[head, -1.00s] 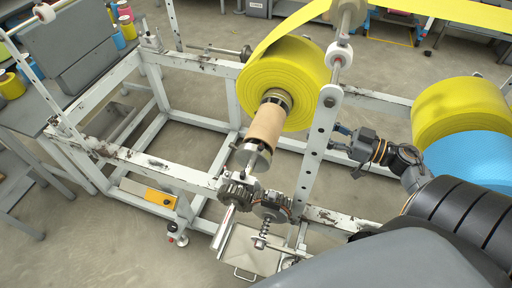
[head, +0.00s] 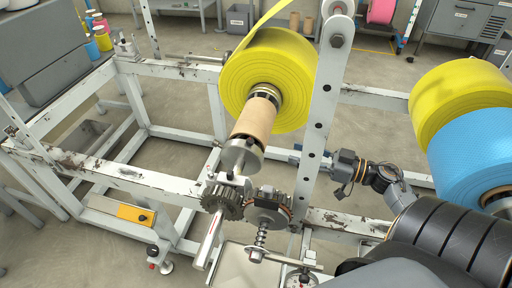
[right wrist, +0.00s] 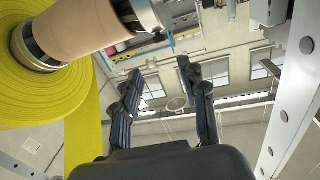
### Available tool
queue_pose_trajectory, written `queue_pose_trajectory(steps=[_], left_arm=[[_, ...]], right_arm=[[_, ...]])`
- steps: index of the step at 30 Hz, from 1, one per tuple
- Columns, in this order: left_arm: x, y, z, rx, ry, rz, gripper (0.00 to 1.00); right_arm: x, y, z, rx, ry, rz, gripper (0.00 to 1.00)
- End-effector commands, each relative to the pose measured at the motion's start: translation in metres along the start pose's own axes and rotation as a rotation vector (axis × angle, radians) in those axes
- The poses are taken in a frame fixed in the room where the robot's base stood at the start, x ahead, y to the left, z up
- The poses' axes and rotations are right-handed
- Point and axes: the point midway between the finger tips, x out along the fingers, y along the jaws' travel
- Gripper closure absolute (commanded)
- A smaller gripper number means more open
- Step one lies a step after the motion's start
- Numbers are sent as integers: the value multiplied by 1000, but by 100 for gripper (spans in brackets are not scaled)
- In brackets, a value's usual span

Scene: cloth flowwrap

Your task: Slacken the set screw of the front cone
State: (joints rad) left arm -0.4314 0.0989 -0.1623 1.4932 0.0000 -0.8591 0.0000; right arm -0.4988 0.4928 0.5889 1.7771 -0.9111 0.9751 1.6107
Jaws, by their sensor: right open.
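The front cone (head: 242,158) is a silver metal piece on the shaft, at the near end of a tan cardboard core (head: 256,115). A yellow roll (head: 268,80) sits on the core. The cone also shows at the top of the right wrist view (right wrist: 146,14). My left gripper is not in view.
The white perforated post (head: 322,110) stands close to my right gripper. Dark gears (head: 268,208) and a spring screw sit below the cone. Yellow (head: 455,85) and blue (head: 470,150) rolls are at the right. The frame interior left of the core is open.

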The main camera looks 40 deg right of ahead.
Motion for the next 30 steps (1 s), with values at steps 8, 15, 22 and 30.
queue_pose_trajectory(steps=[8,15,22,30], left_arm=[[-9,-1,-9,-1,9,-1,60],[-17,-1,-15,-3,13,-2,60],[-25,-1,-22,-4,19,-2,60],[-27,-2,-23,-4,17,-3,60]], right_arm=[[54,0,-2,-3,7,-2,57],[102,0,-2,-1,5,-1,57],[126,0,-1,-1,2,-1,57],[130,0,-1,1,1,0,57]])
